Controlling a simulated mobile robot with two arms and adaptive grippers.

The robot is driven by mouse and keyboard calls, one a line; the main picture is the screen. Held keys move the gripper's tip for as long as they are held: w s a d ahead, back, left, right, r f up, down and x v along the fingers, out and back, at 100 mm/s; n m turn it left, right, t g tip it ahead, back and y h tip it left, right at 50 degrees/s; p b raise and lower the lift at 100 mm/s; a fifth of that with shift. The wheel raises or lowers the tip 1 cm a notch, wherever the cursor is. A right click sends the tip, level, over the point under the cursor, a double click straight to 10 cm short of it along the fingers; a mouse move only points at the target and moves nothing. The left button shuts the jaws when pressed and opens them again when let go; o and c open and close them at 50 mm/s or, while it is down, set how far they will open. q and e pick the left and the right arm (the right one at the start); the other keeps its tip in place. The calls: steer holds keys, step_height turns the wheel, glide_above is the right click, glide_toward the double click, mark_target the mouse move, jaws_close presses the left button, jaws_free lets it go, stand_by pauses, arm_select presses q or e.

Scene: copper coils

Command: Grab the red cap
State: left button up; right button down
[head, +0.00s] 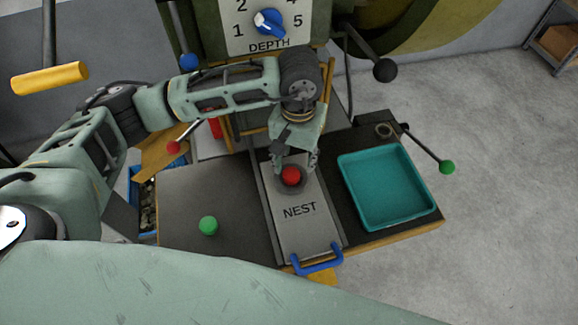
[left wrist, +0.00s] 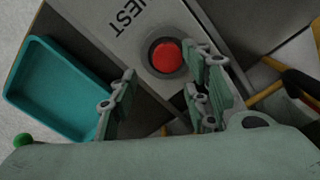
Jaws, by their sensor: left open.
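The red cap (head: 291,176) is round and sits in a dark ring on the grey plate marked NEST (head: 300,212). It also shows in the left wrist view (left wrist: 165,57), uncovered in its ring. My left gripper (head: 295,166) is open at the far side of the cap, with its fingertips close above the plate. In the left wrist view the fingers of my left gripper (left wrist: 163,82) are spread apart, with the cap ahead of the gap between them. I cannot tell whether they touch it. My right gripper is not in view.
A teal tray (head: 390,222), apparently empty, lies right of the plate. A green knob (head: 208,225) stands on the dark surface to the left. A blue handle (head: 317,262) is at the plate's near end. Lever balls, red (head: 173,148) and black (head: 385,70), stick out nearby.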

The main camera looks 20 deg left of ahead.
mark_target(294, 174)
arm_select(q)
steer(key=shift+s+f, duration=0.2)
steer(key=shift+f, duration=0.25)
steer(key=f, duration=0.2)
steer(key=f+p, duration=0.1)
steer(key=shift+w+a+f+p, duration=0.1)
steer(key=shift+a+f+p, duration=0.1)
steer(key=shift+f+p, duration=0.15)
steer(key=shift+f, duration=0.6)
jaws_close()
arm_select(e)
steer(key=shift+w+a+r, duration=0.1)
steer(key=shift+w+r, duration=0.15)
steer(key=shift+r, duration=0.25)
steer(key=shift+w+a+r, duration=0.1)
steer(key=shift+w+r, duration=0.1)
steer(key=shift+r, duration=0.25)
arm_select(q)
steer(key=shift+w+r, duration=0.1)
steer(key=shift+r, duration=0.05)
